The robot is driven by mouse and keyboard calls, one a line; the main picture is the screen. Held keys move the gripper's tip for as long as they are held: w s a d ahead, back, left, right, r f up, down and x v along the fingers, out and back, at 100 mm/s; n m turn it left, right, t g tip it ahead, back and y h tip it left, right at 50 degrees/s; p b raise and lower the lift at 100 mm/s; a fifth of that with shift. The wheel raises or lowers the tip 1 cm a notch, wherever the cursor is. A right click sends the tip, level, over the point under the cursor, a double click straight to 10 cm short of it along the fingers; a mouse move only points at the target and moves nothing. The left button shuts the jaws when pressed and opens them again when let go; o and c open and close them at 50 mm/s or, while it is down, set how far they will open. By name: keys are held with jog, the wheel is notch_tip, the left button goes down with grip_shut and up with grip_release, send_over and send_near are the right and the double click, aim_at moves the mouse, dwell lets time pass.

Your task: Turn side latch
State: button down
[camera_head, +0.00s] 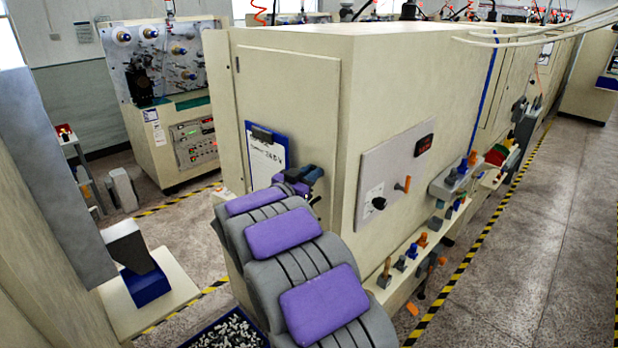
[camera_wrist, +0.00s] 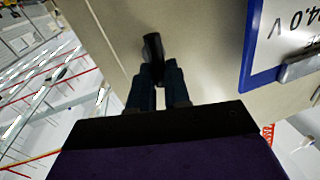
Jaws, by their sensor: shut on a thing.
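The side latch (camera_wrist: 152,46) is a small black handle on the beige side panel of the large machine, in the upper middle of the wrist view. My gripper (camera_wrist: 158,72) has its two dark blue fingers closed around the lower part of the latch. The latch's upper end sticks out past the fingertips. In the head view my gripper (camera_head: 308,178) is at the machine's near side panel, right of the clipboard. My gripper and arm largely hide the latch there.
A blue clipboard (camera_head: 267,151) with a white sheet hangs on the panel beside my gripper. A control plate with knobs (camera_head: 395,172) is on the adjoining face. A bin of small parts (camera_head: 225,333) stands below my arm. Floor at right is open.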

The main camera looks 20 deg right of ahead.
jog(key=m+h+b, duration=0.1)
jog(key=m+b, duration=0.4)
jog(key=f+m+b, duration=0.1)
jog(key=m+b, duration=0.3)
jog(key=b, duration=0.1)
jog(key=f+m+g+h+b, duration=0.1)
jog(key=m+b, duration=0.4)
jog(key=shift+s+d+m+h, duration=0.1)
jog(key=shift+s+m+h, duration=0.2)
jog(key=shift+s, duration=0.1)
jog(key=m+g+b, duration=0.1)
jog(key=m+b, duration=0.3)
jog(key=shift+h, duration=0.4)
jog(key=shift+m, duration=0.4)
jog(key=c, duration=1.1)
grip_release()
jog(key=shift+w, duration=0.2)
jog(key=shift+s, duration=0.15)
jog(key=p+v, duration=0.1)
jog(key=v, duration=1.6)
jog(key=shift+a+p, duration=0.35)
